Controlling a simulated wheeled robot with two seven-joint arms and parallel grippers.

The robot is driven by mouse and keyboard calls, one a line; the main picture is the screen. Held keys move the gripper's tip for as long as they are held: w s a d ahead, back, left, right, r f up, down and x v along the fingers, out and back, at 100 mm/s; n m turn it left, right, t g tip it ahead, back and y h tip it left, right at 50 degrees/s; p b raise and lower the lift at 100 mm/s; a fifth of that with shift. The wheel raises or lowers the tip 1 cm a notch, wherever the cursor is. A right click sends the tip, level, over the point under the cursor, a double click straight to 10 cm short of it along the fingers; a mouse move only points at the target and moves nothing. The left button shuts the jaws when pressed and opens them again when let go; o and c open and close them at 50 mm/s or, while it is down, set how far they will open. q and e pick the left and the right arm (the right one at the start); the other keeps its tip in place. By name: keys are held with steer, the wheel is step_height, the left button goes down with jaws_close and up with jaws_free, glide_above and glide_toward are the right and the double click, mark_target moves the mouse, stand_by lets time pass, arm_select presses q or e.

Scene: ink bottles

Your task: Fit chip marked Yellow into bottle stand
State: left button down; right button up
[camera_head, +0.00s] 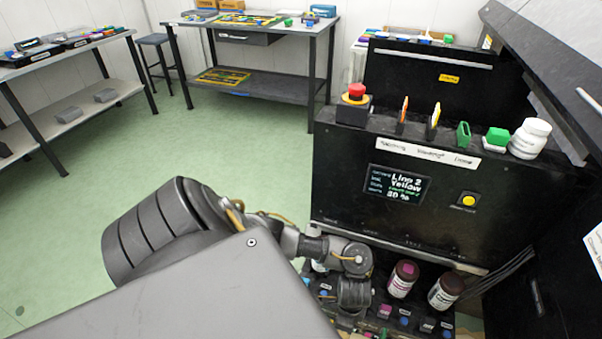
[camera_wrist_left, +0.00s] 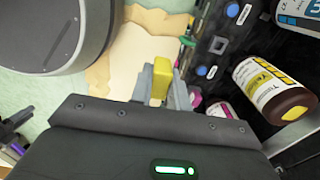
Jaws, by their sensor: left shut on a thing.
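My left gripper (camera_wrist_left: 162,92) is shut on a yellow chip (camera_wrist_left: 160,78), which sticks out between its fingertips in the left wrist view. The black bottle stand (camera_wrist_left: 205,52) is to the right of the chip there, with a gap in the picture; I cannot judge the distance in depth. In the head view my left wrist is over the stand (camera_head: 405,331), and the fingertips and chip are hidden. My right gripper is not in view.
A magenta-labelled bottle (camera_head: 402,279) and a dark-labelled bottle (camera_head: 445,291) stand right of my wrist. Tan sheets (camera_wrist_left: 140,50) lie beside the stand.

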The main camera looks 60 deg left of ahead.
arm_select(q)
steer(key=w+d+r, duration=0.5)
steer(key=w+r, duration=0.2)
steer(key=r, duration=0.5)
steer(key=w+d+r, duration=0.4)
steer(key=w+r, duration=0.3)
steer(key=r, duration=0.4)
steer(key=s+a+r+n, duration=0.2)
steer(key=a+r, duration=0.1)
steer(key=r, duration=0.6)
steer(key=s+a+r+n, duration=0.2)
steer(key=a+r, duration=0.2)
steer(key=r, duration=0.5)
steer(key=shift+r+n, duration=0.35)
steer(key=shift+n, duration=0.05)
